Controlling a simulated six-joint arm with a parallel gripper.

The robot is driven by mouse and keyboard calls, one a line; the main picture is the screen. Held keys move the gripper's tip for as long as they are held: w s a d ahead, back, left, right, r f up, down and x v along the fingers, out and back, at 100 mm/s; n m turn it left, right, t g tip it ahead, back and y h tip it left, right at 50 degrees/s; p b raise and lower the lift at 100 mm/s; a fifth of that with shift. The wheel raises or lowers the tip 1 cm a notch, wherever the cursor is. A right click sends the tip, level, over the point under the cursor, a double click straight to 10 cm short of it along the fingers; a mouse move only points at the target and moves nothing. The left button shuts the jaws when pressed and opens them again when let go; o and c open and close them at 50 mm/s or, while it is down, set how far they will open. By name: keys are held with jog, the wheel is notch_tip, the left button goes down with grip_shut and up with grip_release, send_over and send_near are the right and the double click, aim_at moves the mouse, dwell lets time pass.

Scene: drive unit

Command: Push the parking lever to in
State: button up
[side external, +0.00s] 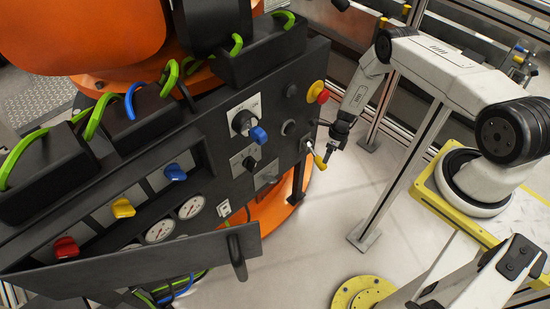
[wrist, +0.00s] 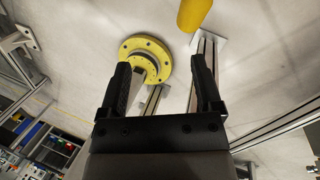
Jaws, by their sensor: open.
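A lever with a yellow grip (side external: 320,161) sticks out from the right end of the dark control panel (side external: 215,130); I take it to be the parking lever, but no label can be read. Its grip angles down and to the right. My gripper (side external: 332,152) is close beside the grip, on its right; I cannot tell whether they touch. In the wrist view my gripper (wrist: 160,65) is open and nothing is between its fingers. A yellow rounded end (wrist: 195,14), probably the lever's grip, shows beyond the fingers at the top edge.
An open flap (side external: 150,264) hangs below red, yellow and blue handles. A metal post (side external: 395,170) stands right of the lever. Open floor lies below.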

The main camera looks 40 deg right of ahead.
jog(key=s+a+r+n+g+h, duration=0.15)
jog(key=a+r+n, duration=0.25)
jog(key=a+n, duration=0.5)
notch_tip(320, 180, up, 21)
jog(key=w+a+n+t, duration=0.1)
jog(key=w+a+n, duration=0.1)
jog(key=n, duration=0.9)
jog(key=s+a+r+n+t+h, duration=0.1)
jog(key=s+a+r+n, duration=0.1)
jog(key=s+r+n, duration=0.3)
jog(key=s+a+r+n+t+h, duration=0.1)
jog(key=s+r+n, duration=0.5)
jog(key=r, duration=0.6)
jog(key=shift+a+r+n+t, duration=0.2)
jog(key=shift+a+n+t, duration=0.25)
jog(key=shift+a, duration=0.3)
jog(key=shift+w+f, duration=0.1)
